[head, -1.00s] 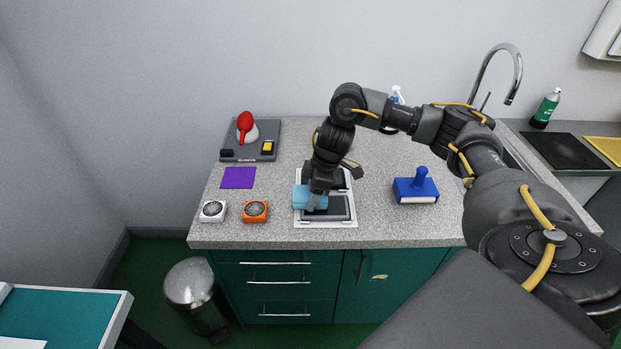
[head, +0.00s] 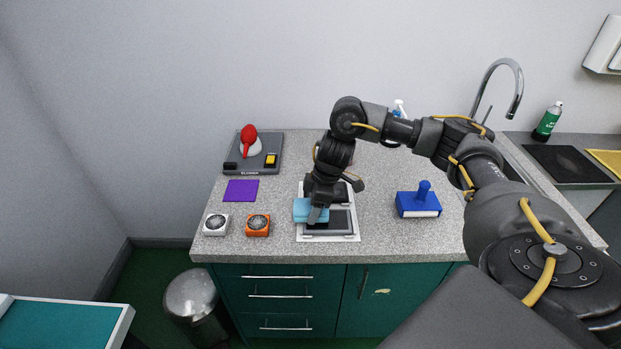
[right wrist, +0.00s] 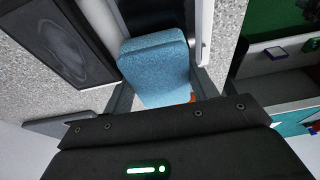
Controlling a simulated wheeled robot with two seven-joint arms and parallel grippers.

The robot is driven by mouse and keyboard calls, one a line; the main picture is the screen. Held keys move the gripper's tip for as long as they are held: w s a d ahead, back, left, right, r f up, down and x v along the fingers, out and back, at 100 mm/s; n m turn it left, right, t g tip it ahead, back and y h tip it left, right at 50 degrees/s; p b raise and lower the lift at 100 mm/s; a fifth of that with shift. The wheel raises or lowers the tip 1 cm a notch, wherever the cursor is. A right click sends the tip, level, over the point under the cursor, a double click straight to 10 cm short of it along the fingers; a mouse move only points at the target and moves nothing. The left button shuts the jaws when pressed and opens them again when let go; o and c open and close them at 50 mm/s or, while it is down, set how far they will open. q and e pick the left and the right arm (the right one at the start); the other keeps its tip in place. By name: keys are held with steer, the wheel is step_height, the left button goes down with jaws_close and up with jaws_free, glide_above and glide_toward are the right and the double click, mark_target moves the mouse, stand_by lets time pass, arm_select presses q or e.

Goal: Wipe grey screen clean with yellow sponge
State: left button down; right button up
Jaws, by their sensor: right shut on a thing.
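My right gripper (head: 318,212) is shut on a light blue sponge (head: 302,209). No yellow sponge shows. The sponge is over the left part of a white-framed panel (head: 350,237) on the counter; whether it touches the panel is unclear. The panel holds a grey screen (head: 340,221) at the near side and a darker one behind, partly hidden by my gripper. In the right wrist view the blue sponge (right wrist: 155,65) sticks out between the fingers over a dark screen (right wrist: 152,14). Another dark screen (right wrist: 68,42) there has a greyish oval mark. My left gripper is not in view.
A white dial box (head: 215,224) and an orange one (head: 258,225) stand left of the panel, with a purple square (head: 241,190) behind. A grey device with a red knob (head: 249,140) is farther back. A blue handled block (head: 420,202) stands right.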

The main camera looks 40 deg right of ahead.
steer(key=shift+w+a+r+p, duration=0.1)
steer(key=shift+a+r+p, duration=0.1)
steer(key=shift+r, duration=0.35)
steer(key=shift+w+a+r+p, duration=0.1)
steer(key=shift+r+p, duration=0.05)
steer(key=shift+r, duration=0.35)
step_height(320, 180, up, 2)
steer(key=shift+a+r+p, duration=0.1)
steer(key=shift+a+p, duration=0.05)
steer(key=shift+p, duration=0.95)
step_height(320, 180, up, 3)
steer(key=p, duration=0.3)
steer(key=shift+r+p, duration=0.1)
steer(key=shift+p, duration=0.25)
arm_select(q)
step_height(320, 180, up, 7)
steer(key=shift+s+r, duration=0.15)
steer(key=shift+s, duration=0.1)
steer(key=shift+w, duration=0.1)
